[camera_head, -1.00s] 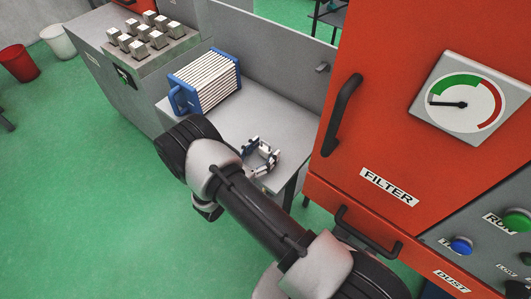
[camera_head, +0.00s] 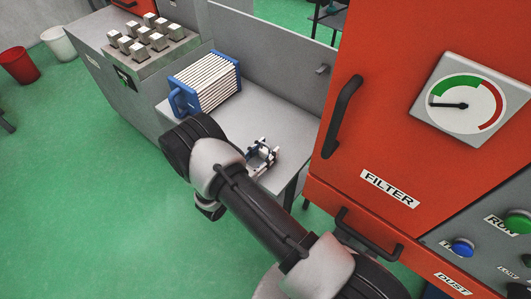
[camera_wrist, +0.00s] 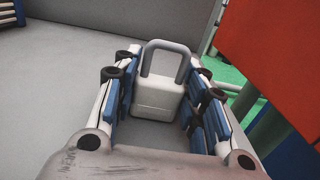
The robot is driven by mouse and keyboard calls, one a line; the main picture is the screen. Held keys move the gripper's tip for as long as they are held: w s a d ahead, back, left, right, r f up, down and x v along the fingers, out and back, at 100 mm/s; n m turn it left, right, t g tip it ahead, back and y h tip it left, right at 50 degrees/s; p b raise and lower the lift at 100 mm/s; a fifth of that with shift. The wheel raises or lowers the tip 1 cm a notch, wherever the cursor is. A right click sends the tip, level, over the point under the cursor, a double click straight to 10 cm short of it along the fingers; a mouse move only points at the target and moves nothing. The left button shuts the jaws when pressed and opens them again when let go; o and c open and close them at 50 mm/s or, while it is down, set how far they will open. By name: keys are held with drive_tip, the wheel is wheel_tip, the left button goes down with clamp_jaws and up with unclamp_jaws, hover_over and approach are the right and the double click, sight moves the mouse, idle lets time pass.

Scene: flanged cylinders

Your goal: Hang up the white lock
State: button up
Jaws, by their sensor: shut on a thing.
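The white lock (camera_wrist: 157,100) stands between the blue finger pads in the wrist view, with its grey shackle (camera_wrist: 165,60) pointing away from me. My gripper (camera_wrist: 163,78) is shut on the lock's body, a pad against each side. In the head view my gripper (camera_head: 262,157) is low over the front right part of the grey bench (camera_head: 255,112). The lock is hard to make out there among the fingers. Whether it still touches the bench I cannot tell. A small grey peg (camera_head: 322,69) sticks out of the panel behind the bench.
A blue-framed filter block (camera_head: 207,82) stands on the bench's left part. The red filter cabinet (camera_head: 395,110), with its black handle (camera_head: 341,117), rises close on the right. A grey console with several square knobs (camera_head: 152,40) is at the back left.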

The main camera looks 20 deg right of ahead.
drive_tip(key=shift+c, duration=0.7)
drive_tip(key=shift+r, duration=0.15)
wheel_tip(320, 180, up, 20)
drive_tip(key=p, duration=0.6)
drive_tip(key=shift+p, duration=0.3)
